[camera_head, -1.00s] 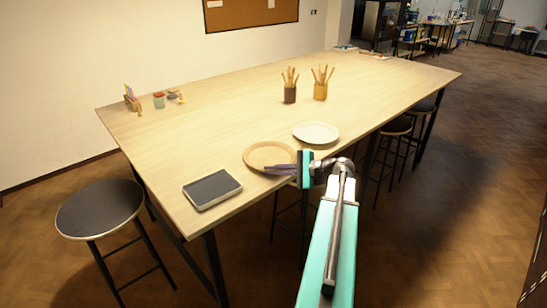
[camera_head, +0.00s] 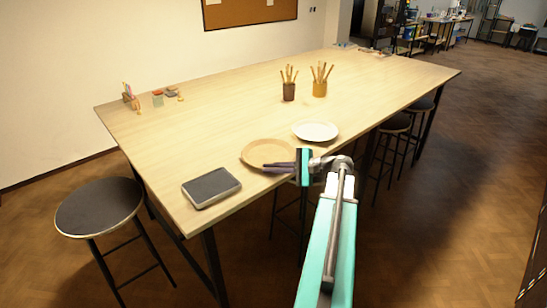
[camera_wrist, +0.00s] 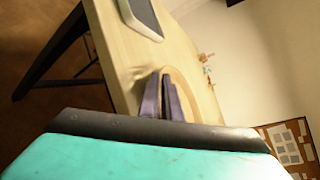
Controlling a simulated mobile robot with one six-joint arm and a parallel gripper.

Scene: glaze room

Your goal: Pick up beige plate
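The beige plate (camera_head: 258,149) is a round tan plate lying near the front edge of the wooden table, right of the tablet. My gripper (camera_head: 268,165) is at its near rim, coming from the right. In the wrist view the two dark fingers (camera_wrist: 163,88) reach the plate (camera_wrist: 185,88), with its rim seemingly between them. The gap between the fingers is narrow. I cannot tell whether they press on the rim. A paler, whitish plate (camera_head: 315,131) lies behind and to the right, clear of the gripper.
A dark-faced tablet (camera_head: 211,187) lies at the near left table corner. Two cups of sticks, brown (camera_head: 288,92) and yellow (camera_head: 320,88), stand farther back. Small items sit at the far left edge. Stools stand around the table (camera_head: 210,120). Its middle is clear.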

